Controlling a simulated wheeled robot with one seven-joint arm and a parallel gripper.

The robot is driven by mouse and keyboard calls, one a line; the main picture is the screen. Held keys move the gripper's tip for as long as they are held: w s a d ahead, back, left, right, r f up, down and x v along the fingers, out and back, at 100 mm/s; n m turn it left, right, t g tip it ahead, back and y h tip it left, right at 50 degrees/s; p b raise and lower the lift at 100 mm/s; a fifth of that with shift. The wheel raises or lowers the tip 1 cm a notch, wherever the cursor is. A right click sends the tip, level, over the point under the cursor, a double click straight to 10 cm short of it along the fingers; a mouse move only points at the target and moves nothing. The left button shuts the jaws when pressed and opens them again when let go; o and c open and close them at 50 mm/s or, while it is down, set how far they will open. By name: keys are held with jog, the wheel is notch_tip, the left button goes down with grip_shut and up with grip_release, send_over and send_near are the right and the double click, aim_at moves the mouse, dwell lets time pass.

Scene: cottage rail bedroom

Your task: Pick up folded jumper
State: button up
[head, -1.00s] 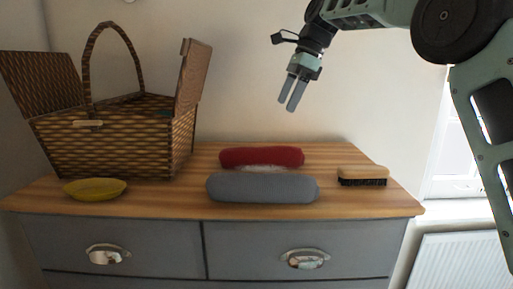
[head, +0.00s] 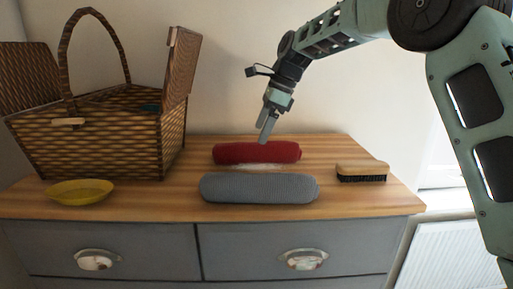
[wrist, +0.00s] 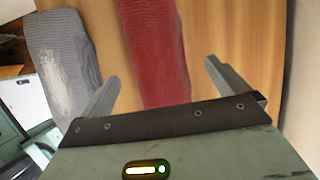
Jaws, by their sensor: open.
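Two folded, roll-shaped knitted garments lie on the wooden dresser top. A grey one (head: 259,188) is at the front. A red one (head: 257,153) lies just behind it, with a whitish patch between them. I cannot tell which is the jumper. My gripper (head: 266,133) is open and empty, just above the red one. In the wrist view, the red garment (wrist: 158,50) runs between the two spread fingers of my gripper (wrist: 163,78). The grey garment (wrist: 62,65) lies outside the left finger.
An open wicker basket (head: 85,135) with a tall handle stands at the left, with a yellow bowl (head: 79,191) in front. A wooden brush (head: 361,171) lies at the right. Bare dresser top (head: 335,150) shows behind the brush.

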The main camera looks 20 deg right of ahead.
aim_at(257, 144)
jog(key=shift+p+x, duration=1.15)
jog(key=shift+x, duration=1.65)
jog(key=shift+d, duration=0.15)
jog(key=c, duration=1)
